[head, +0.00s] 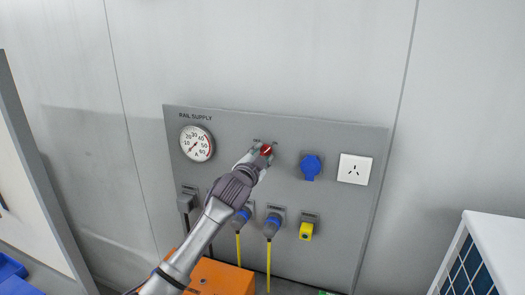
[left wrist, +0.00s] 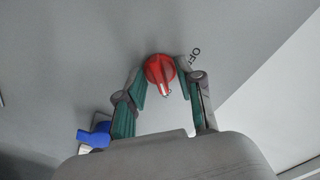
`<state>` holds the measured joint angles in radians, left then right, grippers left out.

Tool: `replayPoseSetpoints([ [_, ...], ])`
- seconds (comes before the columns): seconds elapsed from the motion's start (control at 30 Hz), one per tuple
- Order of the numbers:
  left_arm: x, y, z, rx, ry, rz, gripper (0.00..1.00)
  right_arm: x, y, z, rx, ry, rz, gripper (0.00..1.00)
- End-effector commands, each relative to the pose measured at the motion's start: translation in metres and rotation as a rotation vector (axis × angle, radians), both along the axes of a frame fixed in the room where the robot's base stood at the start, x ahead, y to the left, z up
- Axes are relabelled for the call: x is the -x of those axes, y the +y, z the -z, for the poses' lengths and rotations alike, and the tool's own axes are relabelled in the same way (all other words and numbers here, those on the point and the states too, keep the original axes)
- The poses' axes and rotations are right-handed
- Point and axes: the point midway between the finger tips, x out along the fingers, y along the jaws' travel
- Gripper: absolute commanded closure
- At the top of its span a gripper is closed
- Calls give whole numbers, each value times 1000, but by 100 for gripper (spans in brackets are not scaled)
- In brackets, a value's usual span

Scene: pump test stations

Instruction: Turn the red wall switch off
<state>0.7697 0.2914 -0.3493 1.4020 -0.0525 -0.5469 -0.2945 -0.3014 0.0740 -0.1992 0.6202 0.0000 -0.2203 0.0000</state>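The red wall switch (head: 266,150) is a round knob with a pale pointer mark, high on the grey panel below the "RAIL SUPPLY" lettering. It also shows in the left wrist view (left wrist: 159,69), with its pointer toward the bottom of that picture. A partly covered label reading "OF" stands to its right there. My left gripper (head: 262,153) is at the switch. In the left wrist view its fingers (left wrist: 162,80) are spread, one on each side of the knob. Whether they touch it is hard to tell. My right gripper is not in view.
An orange box (head: 222,278) is at the bottom.

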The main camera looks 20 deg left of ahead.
Motion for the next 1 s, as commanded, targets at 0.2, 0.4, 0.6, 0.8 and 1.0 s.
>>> replayPoseSetpoints([
  [0.2,-6,-1,1,-1,1,1,64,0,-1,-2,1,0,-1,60],
  [0.4,-5,0,1,-1,1,1,65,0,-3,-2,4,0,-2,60],
  [0.6,-5,0,1,0,1,0,99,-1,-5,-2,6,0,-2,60],
  [0.8,-5,0,1,0,1,0,100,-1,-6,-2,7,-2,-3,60],
  [1.0,-5,-1,1,25,3,1,100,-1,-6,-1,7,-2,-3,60],
])
